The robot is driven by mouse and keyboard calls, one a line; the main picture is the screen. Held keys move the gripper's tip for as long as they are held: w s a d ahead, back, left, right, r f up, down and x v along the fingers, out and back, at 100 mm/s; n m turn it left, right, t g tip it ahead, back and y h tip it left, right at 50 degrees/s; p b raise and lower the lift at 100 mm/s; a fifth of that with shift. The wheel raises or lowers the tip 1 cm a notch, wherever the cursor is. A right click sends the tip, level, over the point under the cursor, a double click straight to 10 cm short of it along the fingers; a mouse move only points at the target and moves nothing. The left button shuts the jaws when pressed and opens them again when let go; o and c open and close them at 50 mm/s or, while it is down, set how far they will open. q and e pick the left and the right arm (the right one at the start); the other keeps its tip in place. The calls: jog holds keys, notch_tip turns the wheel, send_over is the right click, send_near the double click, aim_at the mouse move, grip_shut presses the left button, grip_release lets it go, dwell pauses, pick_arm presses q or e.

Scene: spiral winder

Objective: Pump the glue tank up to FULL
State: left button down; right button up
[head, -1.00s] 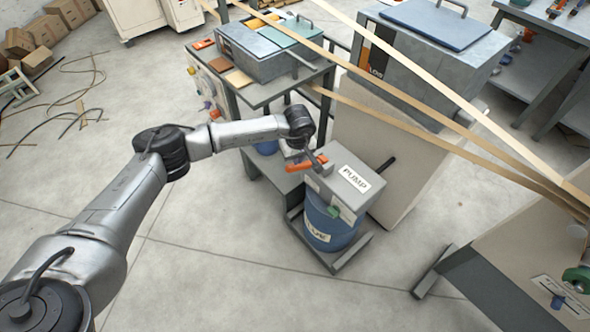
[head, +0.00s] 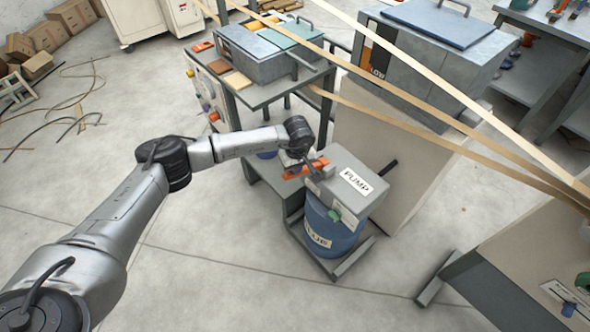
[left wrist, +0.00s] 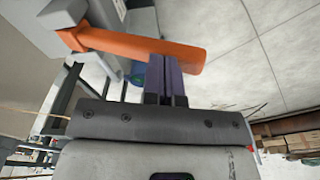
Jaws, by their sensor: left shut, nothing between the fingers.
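A grey pump box marked PUMP (head: 352,188) sits on a blue glue drum (head: 326,238). An orange lever (head: 303,170) sticks out from the pump's left side. My left gripper (head: 316,173) is shut and empty at the lever. In the left wrist view, the closed dark fingers (left wrist: 165,80) overlap the orange lever (left wrist: 140,46); I cannot tell whether they touch it. A grey-blue tank with a lid (head: 425,75) stands behind; its partly hidden front sign (head: 378,68) seems to read LOW. My right gripper is not in view.
A bench (head: 262,95) with a grey box stands left of the tank. Tan strips (head: 440,112) cross the space above and right of the pump. A machine (head: 535,245) stands at the right. The floor in front of the drum is clear.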

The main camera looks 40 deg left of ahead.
pick_arm(q)
jog(key=shift+s+f+b, duration=0.1)
jog(key=shift+f+b, duration=1.05)
jog(key=shift+f, duration=0.8)
jog(key=shift+r, duration=0.15)
jog(key=shift+d+r+p, duration=0.15)
jog(key=shift+d+p, duration=0.05)
jog(key=shift+p, duration=0.2)
jog(key=d+p, duration=0.2)
notch_tip(320, 180, up, 14)
jog(key=p, duration=0.3)
send_over(296, 177)
jog(key=s+d, duration=0.2)
jog(key=d, duration=0.2)
jog(key=shift+w+a+r, duration=0.1)
jog(key=shift+a+r, duration=0.05)
jog(key=shift+a, duration=0.05)
